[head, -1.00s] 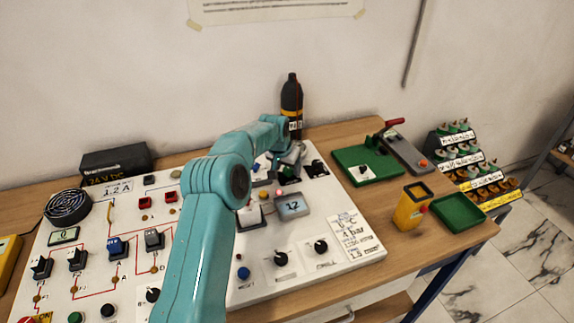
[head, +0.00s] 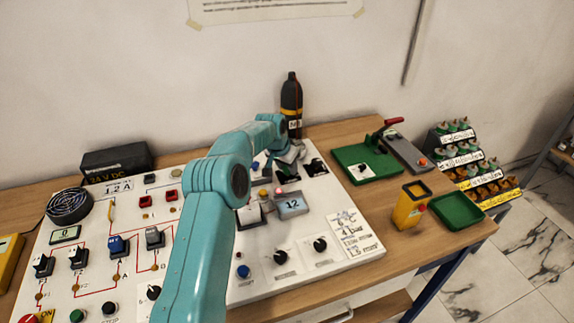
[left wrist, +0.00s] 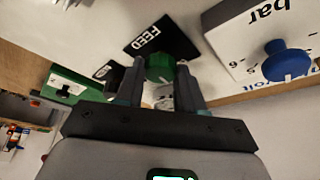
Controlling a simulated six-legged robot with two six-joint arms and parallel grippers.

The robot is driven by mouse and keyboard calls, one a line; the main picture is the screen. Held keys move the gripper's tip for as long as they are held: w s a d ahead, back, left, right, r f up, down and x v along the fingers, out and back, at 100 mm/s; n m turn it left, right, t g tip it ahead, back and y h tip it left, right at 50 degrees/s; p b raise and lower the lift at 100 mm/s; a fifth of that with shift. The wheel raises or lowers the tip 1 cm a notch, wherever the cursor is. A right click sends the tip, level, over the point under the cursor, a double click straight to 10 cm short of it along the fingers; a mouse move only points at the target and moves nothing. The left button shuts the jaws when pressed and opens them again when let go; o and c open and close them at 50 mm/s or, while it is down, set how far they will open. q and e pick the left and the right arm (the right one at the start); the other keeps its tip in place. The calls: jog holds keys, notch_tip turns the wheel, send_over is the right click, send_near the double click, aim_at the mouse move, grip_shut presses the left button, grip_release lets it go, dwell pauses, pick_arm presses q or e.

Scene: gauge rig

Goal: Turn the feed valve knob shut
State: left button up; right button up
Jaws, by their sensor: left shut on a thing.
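The feed valve knob (left wrist: 159,68) is green with a pale pointer mark, beside a black FEED label (left wrist: 146,36) in the left wrist view. My left gripper (left wrist: 161,74) is shut on the knob, with one grey finger on each side of it. In the head view my left gripper (head: 286,172) is at the back right of the white panel (head: 330,205), and the knob is hidden there by the gripper.
A blue knob (left wrist: 285,62) on a bar scale is close by in the left wrist view. A dark bottle (head: 291,98) stands behind the gripper. A green tray (head: 365,163) lies to the right.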

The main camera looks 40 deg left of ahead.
pick_arm(q)
jog(key=m, duration=0.1)
jog(key=m+h+p, duration=0.1)
jog(key=m, duration=0.1)
jog(key=shift+w+a+r, duration=0.1)
jog(key=shift+a+r, duration=0.05)
jog(key=shift+r, duration=0.05)
jog(key=shift+m+h+p, duration=0.6)
jog(key=shift+m+p, duration=0.6)
jog(key=shift+m, duration=0.3)
jog(key=o, duration=0.9)
jog(key=shift+o, duration=0.7)
jog(key=shift+w+f, duration=0.1)
jog(key=shift+f, duration=0.05)
